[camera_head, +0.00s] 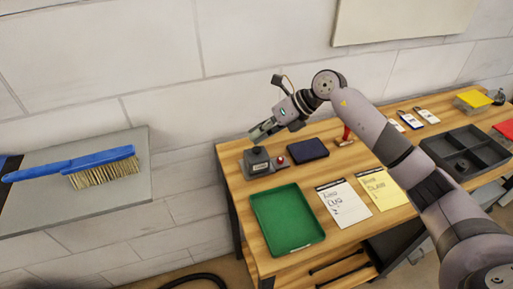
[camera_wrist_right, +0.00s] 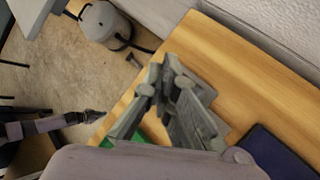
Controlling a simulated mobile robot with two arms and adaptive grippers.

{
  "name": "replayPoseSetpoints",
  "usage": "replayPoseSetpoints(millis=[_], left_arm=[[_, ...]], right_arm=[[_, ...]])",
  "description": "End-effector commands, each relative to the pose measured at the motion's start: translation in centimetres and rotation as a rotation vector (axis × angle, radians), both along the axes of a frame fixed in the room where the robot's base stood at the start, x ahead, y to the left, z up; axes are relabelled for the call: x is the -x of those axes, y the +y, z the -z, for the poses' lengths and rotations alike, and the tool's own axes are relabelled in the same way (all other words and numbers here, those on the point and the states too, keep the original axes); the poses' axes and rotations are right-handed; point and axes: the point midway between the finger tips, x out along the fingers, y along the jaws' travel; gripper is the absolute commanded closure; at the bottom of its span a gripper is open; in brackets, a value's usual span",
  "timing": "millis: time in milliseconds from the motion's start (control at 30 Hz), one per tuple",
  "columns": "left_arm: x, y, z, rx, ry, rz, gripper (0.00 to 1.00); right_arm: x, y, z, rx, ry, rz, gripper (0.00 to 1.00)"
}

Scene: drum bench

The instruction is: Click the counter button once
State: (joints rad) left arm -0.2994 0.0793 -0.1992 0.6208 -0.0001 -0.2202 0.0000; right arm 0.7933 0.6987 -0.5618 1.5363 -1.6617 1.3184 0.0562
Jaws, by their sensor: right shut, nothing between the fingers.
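The counter (camera_head: 258,166) is a grey box at the back left corner of the wooden bench. A dark round button (camera_head: 257,151) sits on its top, and a small red part (camera_head: 281,160) shows at its right side. My right gripper (camera_head: 259,134) is shut and empty. In the head view its tips appear just above the button, with a small gap in the picture. In the right wrist view the shut fingers (camera_wrist_right: 161,88) point at the bench, and I cannot clearly make out the counter behind them.
A green tray (camera_head: 288,219) lies in front of the counter. A dark blue pad (camera_head: 307,150) lies to its right. Two note sheets (camera_head: 343,202) and a dark divided tray (camera_head: 466,151) lie further right. A blue brush (camera_head: 98,167) rests on a separate grey board.

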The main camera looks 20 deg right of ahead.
Motion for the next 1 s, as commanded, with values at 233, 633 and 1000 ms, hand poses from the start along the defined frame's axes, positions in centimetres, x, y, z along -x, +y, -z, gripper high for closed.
replayPoseSetpoints(millis=[233,633,1000], left_arm=[[0.0,0.0,0.0,0.0,-0.001,0.0,1.0],[0.0,0.0,0.7,0.0,-0.001,0.001,1.0],[0.0,0.0,0.8,0.0,0.0,0.001,1.0]], right_arm=[[0.0,0.0,0.0,0.0,0.0,0.0,1.0],[0.0,0.0,0.9,0.0,0.0,0.0,1.0],[0.0,0.0,1.0,0.0,0.0,0.0,1.0]])
